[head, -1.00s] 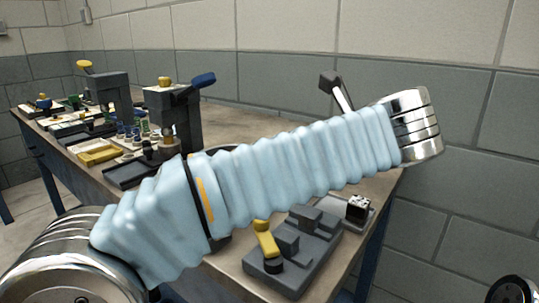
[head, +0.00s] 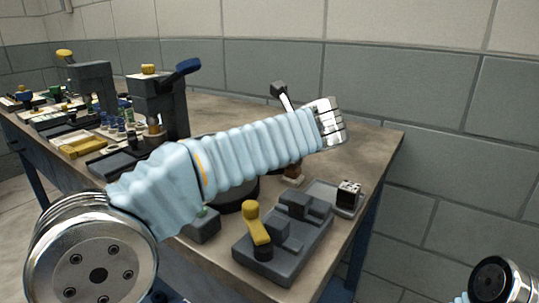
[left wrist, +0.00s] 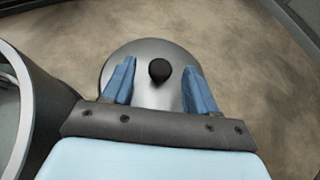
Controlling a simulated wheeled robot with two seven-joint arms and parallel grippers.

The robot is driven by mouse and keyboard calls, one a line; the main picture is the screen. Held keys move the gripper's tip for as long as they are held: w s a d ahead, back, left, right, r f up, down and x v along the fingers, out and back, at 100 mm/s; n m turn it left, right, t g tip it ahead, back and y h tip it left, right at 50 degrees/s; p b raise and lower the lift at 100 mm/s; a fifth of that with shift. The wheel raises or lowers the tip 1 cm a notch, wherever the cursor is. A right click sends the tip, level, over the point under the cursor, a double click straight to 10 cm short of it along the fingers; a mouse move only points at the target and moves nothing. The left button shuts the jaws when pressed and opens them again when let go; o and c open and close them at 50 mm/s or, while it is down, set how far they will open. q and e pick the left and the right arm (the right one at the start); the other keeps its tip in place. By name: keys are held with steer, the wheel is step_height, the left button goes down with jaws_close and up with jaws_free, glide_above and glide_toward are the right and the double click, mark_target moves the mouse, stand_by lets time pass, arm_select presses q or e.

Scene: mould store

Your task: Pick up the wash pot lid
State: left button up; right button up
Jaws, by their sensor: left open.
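The wash pot lid (left wrist: 148,96) is a round grey metal disc with a black knob (left wrist: 160,70), seen from above in the left wrist view. My left gripper (left wrist: 160,68) is open, its two blue fingers over the disc, one on each side of the knob. I see a gap between the knob and each finger; how high the fingers are is hard to tell. In the head view my own left arm crosses the bench, and neither the lid nor the left gripper can be made out. My right gripper is out of view.
A large dark round thing with a pale rim (left wrist: 22,80) stands left of the lid.

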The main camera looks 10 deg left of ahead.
arm_select(q)
steer(key=shift+w, duration=0.1)
steer(key=shift+c, duration=0.2)
jaws_close()
